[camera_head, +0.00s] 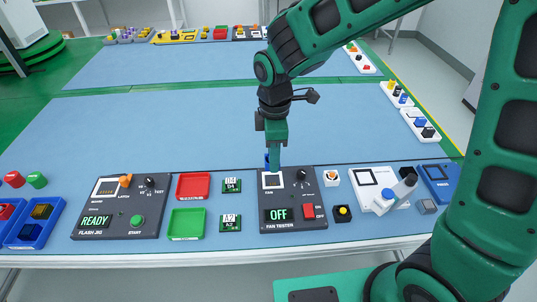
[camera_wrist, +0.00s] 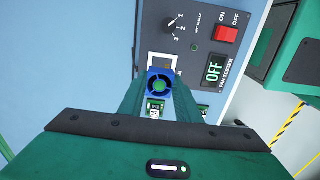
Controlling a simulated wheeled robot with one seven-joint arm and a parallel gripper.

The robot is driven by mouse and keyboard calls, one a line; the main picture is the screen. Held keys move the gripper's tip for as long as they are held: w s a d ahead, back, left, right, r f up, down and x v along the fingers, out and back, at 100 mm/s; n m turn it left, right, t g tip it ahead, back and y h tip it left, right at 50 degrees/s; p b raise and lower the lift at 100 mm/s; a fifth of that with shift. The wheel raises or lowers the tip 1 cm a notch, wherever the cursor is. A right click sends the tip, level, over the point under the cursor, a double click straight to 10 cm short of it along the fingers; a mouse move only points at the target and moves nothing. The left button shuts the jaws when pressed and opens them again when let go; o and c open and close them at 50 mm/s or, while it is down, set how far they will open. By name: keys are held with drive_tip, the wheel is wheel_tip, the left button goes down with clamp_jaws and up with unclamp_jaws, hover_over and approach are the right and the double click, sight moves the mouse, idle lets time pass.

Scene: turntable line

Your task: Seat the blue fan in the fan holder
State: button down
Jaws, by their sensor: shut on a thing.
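The blue fan (camera_wrist: 160,84) has a square blue frame and a dark round rotor. My gripper (camera_wrist: 160,100) is shut on it, as the wrist view shows, with a green finger on each side. In the head view my gripper (camera_head: 273,160) is over the back left of the dark fan tester (camera_head: 292,226), and a bit of the blue fan (camera_head: 267,160) shows beside the fingers. The white-framed fan holder (camera_head: 271,180) is on the tester just below the fan. I cannot tell whether the fan touches the holder. The tester's display reads OFF.
The flash jig (camera_head: 122,232) stands left of red (camera_head: 193,175) and green trays (camera_head: 187,238). Two green boards (camera_head: 231,222) lie beside the tester. A white device (camera_head: 376,205) with a grey lever stands to its right. The blue table behind is largely clear.

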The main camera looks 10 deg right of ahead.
hover_over(274, 181)
drive_tip(key=shift+w+a+f, duration=0.15)
drive_tip(key=shift+f, duration=2.25)
drive_tip(key=shift+f, duration=0.75)
drive_tip(key=c, duration=1.2)
unclamp_jaws()
wheel_tip(274, 181, up, 11)
drive_tip(key=shift+f, duration=0.1)
